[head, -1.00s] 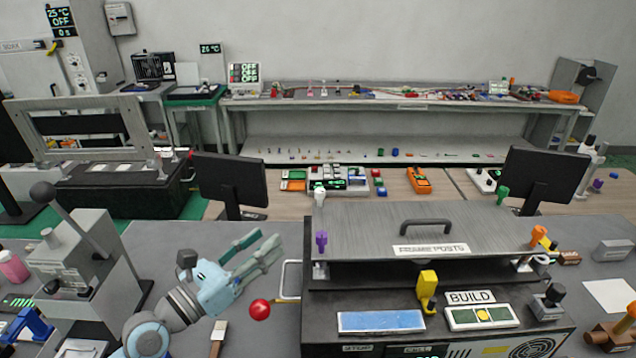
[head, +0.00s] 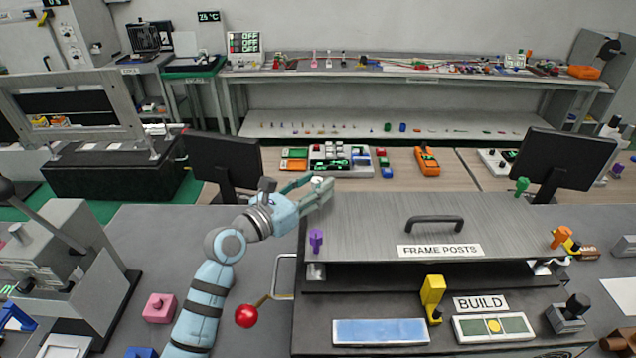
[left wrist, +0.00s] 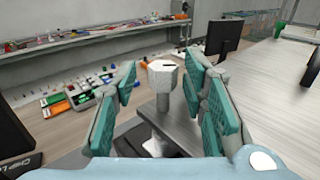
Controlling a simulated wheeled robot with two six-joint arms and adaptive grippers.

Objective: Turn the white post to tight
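The white post (left wrist: 163,76) stands upright in the left wrist view, with a dark mark on its top. It lies between the two spread fingers of my left gripper (left wrist: 162,92), with clear gaps on both sides. In the head view the post (head: 317,181) is at the back left corner of the grey FRAME POSTS plate (head: 365,222), mostly hidden by my left gripper (head: 314,187). My left gripper is open at the post. My right gripper is not in view.
A purple post (head: 316,239) stands at the plate's front left, a green post (head: 521,186) back right, an orange post (head: 561,237) front right. A black handle (head: 435,222) rises from the plate. A red ball knob (head: 246,316) sits below my arm. A monitor (head: 222,164) stands behind it.

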